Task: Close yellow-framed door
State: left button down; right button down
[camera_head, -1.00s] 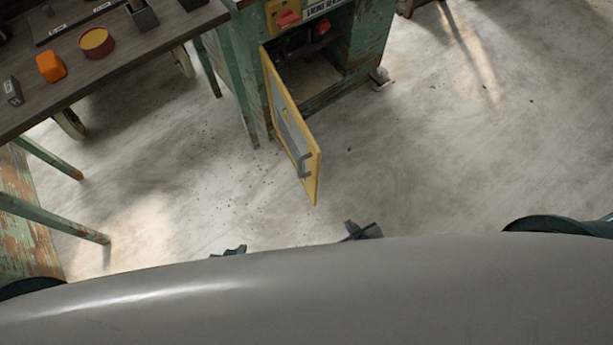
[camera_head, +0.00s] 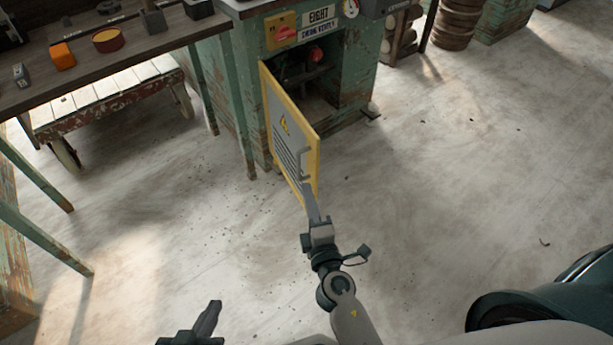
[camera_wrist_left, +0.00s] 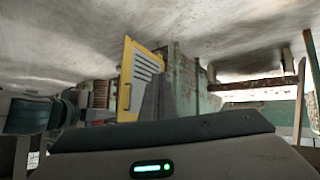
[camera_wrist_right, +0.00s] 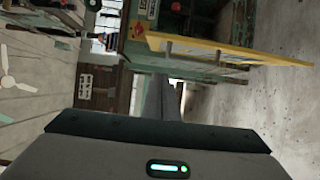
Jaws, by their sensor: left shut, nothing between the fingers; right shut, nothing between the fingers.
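The yellow-framed door (camera_head: 290,135) hangs open from the green cabinet (camera_head: 225,90) in the head view. It has a grey panel with a warning triangle and a bar handle (camera_head: 305,163) near its free edge. My right gripper (camera_head: 311,200) is shut and empty, its tips by the lower free corner of the door; I cannot tell whether they touch. In the right wrist view the door (camera_wrist_right: 235,52) lies edge-on, just above the fingers (camera_wrist_right: 160,98). My left gripper (camera_head: 212,312) is shut and empty, low and apart from the door. The left wrist view also shows the door (camera_wrist_left: 128,80).
A dark workbench (camera_head: 110,65) with small items stands at the left, with a low slatted cart (camera_head: 105,95) beneath it. A red knob (camera_head: 316,54) shows at the cabinet opening. Open concrete floor (camera_head: 440,180) lies to the right.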

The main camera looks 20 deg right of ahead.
aim_at(313, 159)
jog(key=shift+w, duration=0.1)
dwell(0.3)
